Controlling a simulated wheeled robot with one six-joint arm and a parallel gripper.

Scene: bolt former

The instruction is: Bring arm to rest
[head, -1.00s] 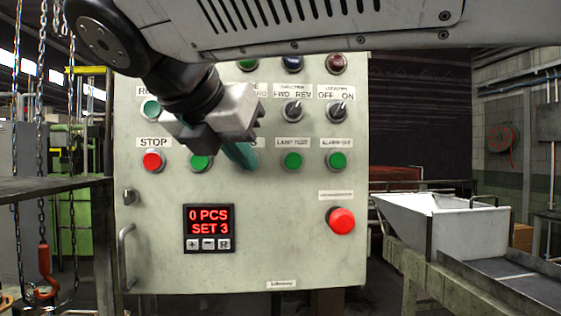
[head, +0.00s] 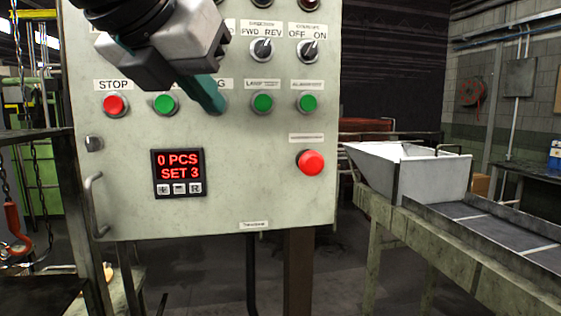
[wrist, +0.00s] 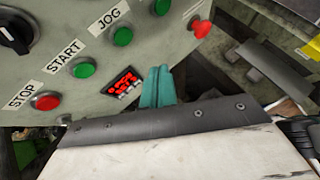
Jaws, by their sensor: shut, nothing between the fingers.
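My gripper (head: 212,100) is in front of the control panel (head: 240,205) in the head view, over the row of push buttons, right of the green START button (head: 165,104). Its teal fingers are together and empty, and they cover part of that row. I cannot tell whether the tips touch the panel. In the wrist view the shut fingers (wrist: 157,86) point towards the panel, beside the red-digit display (wrist: 123,82). In the head view the display (head: 179,166) reads 0 PCS, SET 3.
The panel also carries a red STOP button (head: 115,104), a large red button (head: 311,163), selector knobs (head: 313,50) and a side handle (head: 95,205). A white hopper (head: 425,172) and a chute stand at right. A hook (head: 14,230) hangs at left.

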